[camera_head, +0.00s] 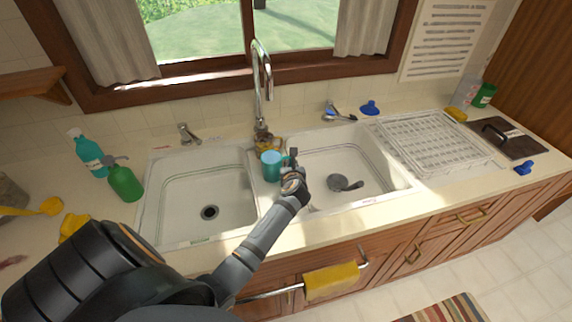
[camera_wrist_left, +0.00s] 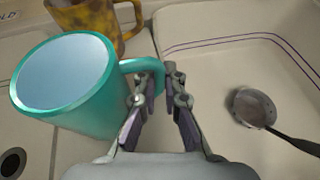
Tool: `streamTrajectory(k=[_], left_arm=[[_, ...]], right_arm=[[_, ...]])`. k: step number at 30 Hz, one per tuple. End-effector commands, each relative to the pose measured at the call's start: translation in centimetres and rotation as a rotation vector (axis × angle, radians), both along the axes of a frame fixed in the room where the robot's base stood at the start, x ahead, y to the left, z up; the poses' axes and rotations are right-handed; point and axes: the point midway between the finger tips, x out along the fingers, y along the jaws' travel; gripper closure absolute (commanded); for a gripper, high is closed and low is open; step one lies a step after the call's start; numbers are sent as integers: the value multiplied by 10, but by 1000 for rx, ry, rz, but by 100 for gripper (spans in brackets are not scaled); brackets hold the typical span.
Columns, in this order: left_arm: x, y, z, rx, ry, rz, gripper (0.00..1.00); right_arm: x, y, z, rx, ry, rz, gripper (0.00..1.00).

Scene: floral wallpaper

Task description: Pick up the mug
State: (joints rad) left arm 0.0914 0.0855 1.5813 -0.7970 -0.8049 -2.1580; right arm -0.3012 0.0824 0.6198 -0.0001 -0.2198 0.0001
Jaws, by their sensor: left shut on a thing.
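The teal mug (camera_head: 269,167) is over the divider between the two sink basins in the head view. It fills the left side of the left wrist view (camera_wrist_left: 72,100), with its handle pointing right. My left gripper (camera_head: 292,158) is at the mug's right side, its fingertips (camera_wrist_left: 161,82) closed on the handle. I cannot tell whether the mug rests on the divider or hangs just above it. A second mug, mottled amber and brown (camera_wrist_left: 122,28), stands behind it near the faucet base. My right gripper is not in view.
A tall faucet (camera_head: 261,75) rises behind the mugs. The right basin holds a dark ladle-like utensil (camera_head: 343,184); the left basin (camera_head: 190,195) is empty. Green (camera_head: 124,182) and teal (camera_head: 86,152) bottles stand left. A white dish rack (camera_head: 435,145) sits right.

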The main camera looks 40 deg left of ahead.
Motion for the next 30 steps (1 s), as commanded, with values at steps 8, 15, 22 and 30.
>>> streamTrajectory(k=[8,15,22,30], left_arm=[[-4,-2,49,3,-2,-2,100],[-38,-22,98,2,-1,-1,100],[-87,-50,121,0,0,-1,100],[-118,-67,128,1,-3,-1,100]], right_arm=[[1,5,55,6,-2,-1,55],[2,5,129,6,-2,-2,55],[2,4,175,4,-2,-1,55],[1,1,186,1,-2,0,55]])
